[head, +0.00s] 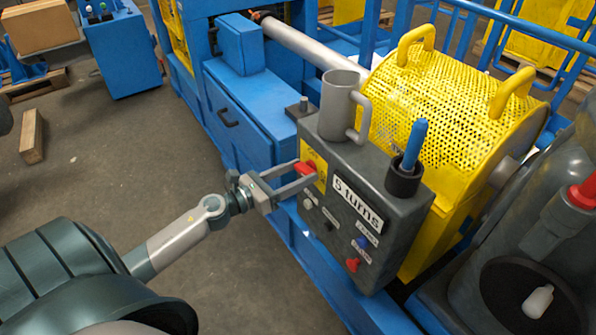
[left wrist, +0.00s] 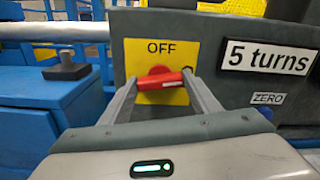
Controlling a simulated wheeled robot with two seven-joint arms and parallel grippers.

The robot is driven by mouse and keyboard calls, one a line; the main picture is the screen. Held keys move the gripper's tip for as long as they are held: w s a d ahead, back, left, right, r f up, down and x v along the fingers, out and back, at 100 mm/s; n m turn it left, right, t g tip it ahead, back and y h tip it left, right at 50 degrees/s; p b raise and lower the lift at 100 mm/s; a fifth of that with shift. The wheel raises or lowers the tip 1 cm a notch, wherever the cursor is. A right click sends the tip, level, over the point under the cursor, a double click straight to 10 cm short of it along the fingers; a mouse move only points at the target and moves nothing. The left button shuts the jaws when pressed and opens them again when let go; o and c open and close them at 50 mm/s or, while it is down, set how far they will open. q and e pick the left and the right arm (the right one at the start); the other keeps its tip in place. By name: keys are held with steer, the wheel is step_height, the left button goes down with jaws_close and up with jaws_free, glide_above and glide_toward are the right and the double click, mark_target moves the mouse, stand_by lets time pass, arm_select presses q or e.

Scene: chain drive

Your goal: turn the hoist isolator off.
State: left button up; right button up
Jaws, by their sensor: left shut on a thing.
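The hoist isolator is a red rotary handle (head: 304,168) on a yellow plate, on the front of a dark grey control box (head: 375,163). In the left wrist view the red handle (left wrist: 160,79) lies nearly level, its right end slightly higher. The word OFF stands on the yellow plate (left wrist: 177,48) above it; no other position mark is readable. My left gripper (head: 306,171) reaches in from the left. Its two fingers are shut on the handle, one towards each end, as the left wrist view (left wrist: 161,82) shows. My right gripper is not in view.
A grey mug (head: 338,105) and a black cup (head: 402,180) holding a blue-handled tool stand on the box. Small buttons and a "5 turns" label (head: 357,204) are on its face. A yellow mesh guard (head: 430,105) stands behind. Floor at left is open.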

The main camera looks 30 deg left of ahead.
arm_select(q)
steer(key=n+p, duration=0.2)
steer(key=n, duration=0.3)
steer(key=shift+r+p, duration=0.15)
steer(key=shift+p, duration=0.2)
steer(key=shift+n, duration=0.6)
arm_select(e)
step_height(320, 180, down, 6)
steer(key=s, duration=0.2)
arm_select(q)
steer(key=n+p, duration=0.3)
steer(key=n, duration=0.1)
steer(key=shift+n, duration=0.3)
steer(key=n+p, duration=0.2)
steer(key=n, duration=0.2)
steer(key=shift+a+n, duration=0.1)
steer(key=shift+n, duration=0.3)
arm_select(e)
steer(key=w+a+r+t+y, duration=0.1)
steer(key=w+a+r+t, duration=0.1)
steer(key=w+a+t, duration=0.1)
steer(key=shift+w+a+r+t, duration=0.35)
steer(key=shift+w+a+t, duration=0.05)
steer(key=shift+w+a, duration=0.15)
arm_select(q)
steer(key=shift+f, duration=0.2)
steer(key=o, duration=1)
steer(key=shift+o, duration=0.2)
steer(key=shift+s, duration=0.15)
